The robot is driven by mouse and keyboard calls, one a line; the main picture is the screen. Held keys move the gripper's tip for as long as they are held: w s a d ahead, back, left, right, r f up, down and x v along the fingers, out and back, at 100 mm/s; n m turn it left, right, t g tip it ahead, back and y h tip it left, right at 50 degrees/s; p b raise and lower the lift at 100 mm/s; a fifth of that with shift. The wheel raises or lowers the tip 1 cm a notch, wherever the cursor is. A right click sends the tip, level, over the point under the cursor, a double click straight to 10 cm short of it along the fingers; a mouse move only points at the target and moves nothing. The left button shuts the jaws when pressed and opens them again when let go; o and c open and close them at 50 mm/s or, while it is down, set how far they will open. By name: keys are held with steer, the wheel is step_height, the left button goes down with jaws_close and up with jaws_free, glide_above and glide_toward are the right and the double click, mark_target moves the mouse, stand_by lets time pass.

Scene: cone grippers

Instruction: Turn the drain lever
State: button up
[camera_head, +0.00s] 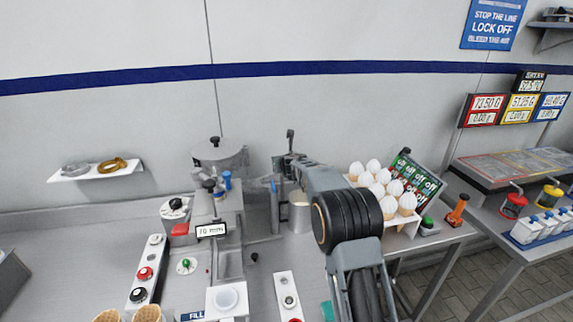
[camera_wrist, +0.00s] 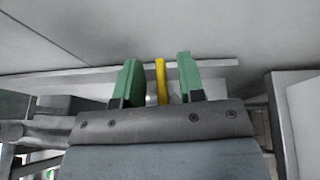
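My gripper (camera_wrist: 160,78) shows in the wrist view with two green fingers spread apart. A narrow yellow upright bar (camera_wrist: 161,80) shows in the gap between them, with space on both sides. It looks like a lever handle, but I cannot tell for sure that it is the drain lever. Its lower end is hidden behind the gripper body, and its depth relative to the fingertips is unclear. In the head view my arm crosses the middle of the counter, and I cannot make out the gripper's fingers or a yellow lever there.
In the head view, a grey machine (camera_head: 217,205) stands left of my arm, with a white control strip (camera_head: 147,272) beside it. A holder with white-topped cones (camera_head: 385,190) stands right. In the wrist view, a pale ledge (camera_wrist: 80,78) runs behind the fingers and a white block (camera_wrist: 300,110) stands right.

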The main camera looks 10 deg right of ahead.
steer(key=b+v, duration=0.2)
steer(key=v, duration=1.1)
steer(key=shift+s, duration=0.2)
steer(key=s+d+f+m+g+h, duration=0.25)
steer(key=s+m, duration=0.25)
steer(key=m, duration=0.6)
steer(key=s+d+f+m+g+h, duration=0.25)
steer(key=s+d+f+m, duration=0.2)
steer(key=m, duration=0.65)
steer(key=s+a+f+m+g+y, duration=0.1)
steer(key=s+a+m+g+y, duration=0.1)
steer(key=s+a+m, duration=0.2)
steer(key=s+a+f+m+g+y, duration=0.1)
steer(key=s+a+m, duration=0.3)
steer(key=s+m, duration=0.7)
steer(key=shift+s+f+g+y, duration=0.4)
steer(key=shift+s+g, duration=0.3)
steer(key=shift+s, duration=4.45)
steer(key=shift+r, duration=0.1)
